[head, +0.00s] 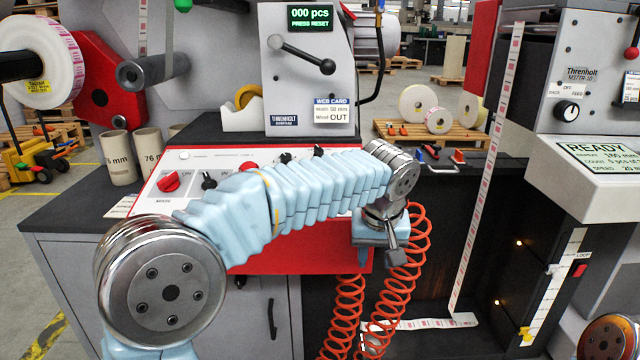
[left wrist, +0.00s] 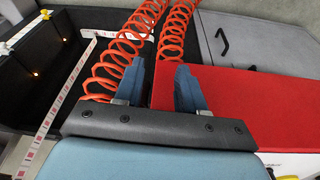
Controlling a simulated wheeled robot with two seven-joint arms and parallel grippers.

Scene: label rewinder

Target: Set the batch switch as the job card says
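The sloped white control panel (head: 150,200) with a red front carries a red knob (head: 168,181), a black switch (head: 208,181) and more controls behind my left arm. The lettering is too small to tell which is the batch switch. My left gripper (head: 388,240) is at the panel's right end, mostly hidden by its own wrist. In the left wrist view its two blue fingers (left wrist: 157,78) stand apart with nothing between them, above the red panel front (left wrist: 250,95). My right gripper is out of view.
A web card (head: 332,111) reads width 50 mm, wind OUT. The counter display (head: 310,17) reads 000 pcs, PRESS RESET. Orange coiled hoses (head: 405,265) hang below my left gripper. The label web (head: 490,150) runs at right, beside the READY screen (head: 600,165).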

